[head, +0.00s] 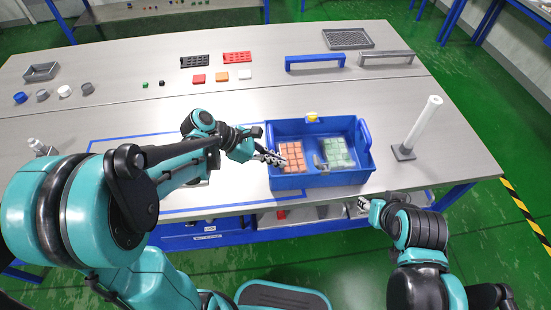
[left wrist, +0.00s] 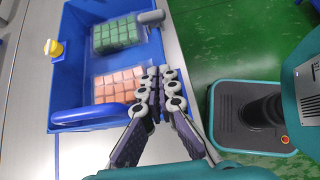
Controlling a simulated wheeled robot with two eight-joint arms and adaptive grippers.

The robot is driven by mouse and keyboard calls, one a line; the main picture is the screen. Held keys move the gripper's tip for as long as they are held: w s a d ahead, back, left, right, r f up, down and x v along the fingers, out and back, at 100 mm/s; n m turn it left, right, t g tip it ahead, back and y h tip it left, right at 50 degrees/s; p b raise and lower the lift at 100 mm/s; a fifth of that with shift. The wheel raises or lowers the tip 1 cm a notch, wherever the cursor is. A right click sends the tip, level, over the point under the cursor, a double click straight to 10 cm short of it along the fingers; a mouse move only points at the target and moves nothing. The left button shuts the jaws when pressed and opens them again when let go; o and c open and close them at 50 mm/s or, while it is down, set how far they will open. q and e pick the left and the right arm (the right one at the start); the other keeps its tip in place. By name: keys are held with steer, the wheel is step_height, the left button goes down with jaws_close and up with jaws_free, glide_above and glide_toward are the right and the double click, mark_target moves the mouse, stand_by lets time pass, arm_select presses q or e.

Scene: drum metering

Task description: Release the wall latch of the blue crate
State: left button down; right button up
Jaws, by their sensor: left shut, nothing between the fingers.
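The blue crate (head: 319,181) stands near the table's front edge, with an orange block pack (head: 291,157) and a green block pack (head: 337,152) inside. A grey piece (head: 320,162) sits at its near wall and also shows in the left wrist view (left wrist: 151,17). A yellow knob (head: 312,117) is on the far wall; it also shows in the left wrist view (left wrist: 54,48). I cannot tell which is the latch. My left gripper (head: 277,159) is shut and empty at the crate's left end, by its handle (left wrist: 92,117). My right gripper (head: 365,204) is low at the front edge, its jaws unclear.
A white post on a dark base (head: 404,152) stands right of the crate. Blue tape (head: 150,137) marks clear table to the left. Small parts and trays lie farther back.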

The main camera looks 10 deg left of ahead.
mark_target(320, 165)
arm_select(q)
steer(key=b+x, duration=0.2)
steer(key=x, duration=0.4)
steer(key=shift+f, duration=0.1)
steer(key=d+r, duration=0.2)
steer(key=shift+w+d, duration=0.3)
steer(key=shift+d, duration=0.05)
steer(key=shift+w+d+r, duration=0.15)
steer(key=shift+d+r, duration=0.1)
steer(key=shift+d, duration=0.05)
steer(key=shift+d+r+y+p, duration=0.15)
steer(key=shift+r+y+p, duration=0.15)
steer(key=shift+y+p, duration=0.15)
